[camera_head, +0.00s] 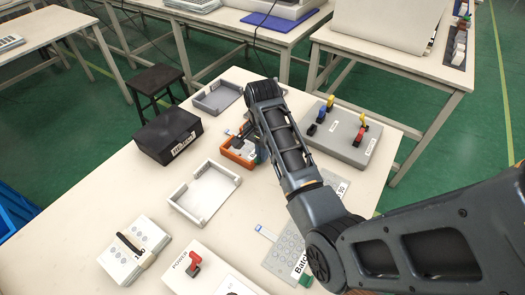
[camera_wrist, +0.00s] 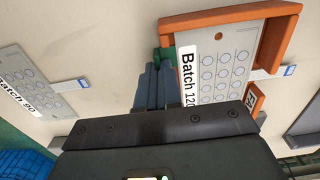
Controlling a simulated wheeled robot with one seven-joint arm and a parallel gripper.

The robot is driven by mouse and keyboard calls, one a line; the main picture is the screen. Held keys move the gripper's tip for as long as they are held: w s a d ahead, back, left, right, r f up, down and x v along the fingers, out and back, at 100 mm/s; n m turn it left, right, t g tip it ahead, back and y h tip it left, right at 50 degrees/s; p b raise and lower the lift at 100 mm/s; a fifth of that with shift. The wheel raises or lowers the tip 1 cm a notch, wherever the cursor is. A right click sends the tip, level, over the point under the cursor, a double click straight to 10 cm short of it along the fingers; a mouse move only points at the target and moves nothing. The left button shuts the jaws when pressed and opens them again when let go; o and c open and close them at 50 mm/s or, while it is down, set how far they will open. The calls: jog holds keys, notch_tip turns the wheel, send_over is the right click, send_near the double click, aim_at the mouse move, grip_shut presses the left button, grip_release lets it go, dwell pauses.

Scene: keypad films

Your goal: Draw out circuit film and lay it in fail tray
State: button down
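A keypad film labelled "Batch 120" (camera_wrist: 215,75) lies in an orange frame (camera_wrist: 268,35) in the wrist view; the orange frame (camera_head: 238,156) also shows in the head view. A green tab (camera_wrist: 165,54) shows at the film's label side. My gripper (camera_wrist: 158,75) is at that tab; whether its fingers are apart or closed on it I cannot tell. A second film (camera_head: 284,250), whose label reads "Batch 90" in the wrist view (camera_wrist: 38,85), lies flat on the table. A white tray (camera_head: 188,211) and a grey tray (camera_head: 236,88) are open and look empty; no fail label is readable on either.
A black labelled box (camera_head: 166,132) stands behind the white tray. A grey panel with coloured levers (camera_head: 350,148) is at the back right. A strapped white stack (camera_head: 123,262) and a power switch box (camera_head: 215,272) are at the front. My arm hides part of the table.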

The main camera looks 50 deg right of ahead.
jog(key=shift+f, duration=0.1)
jog(key=c, duration=1.2)
grip_release()
jog(key=shift+c, duration=0.2)
notch_tip(320, 180, up, 8)
jog(key=shift+f, duration=0.1)
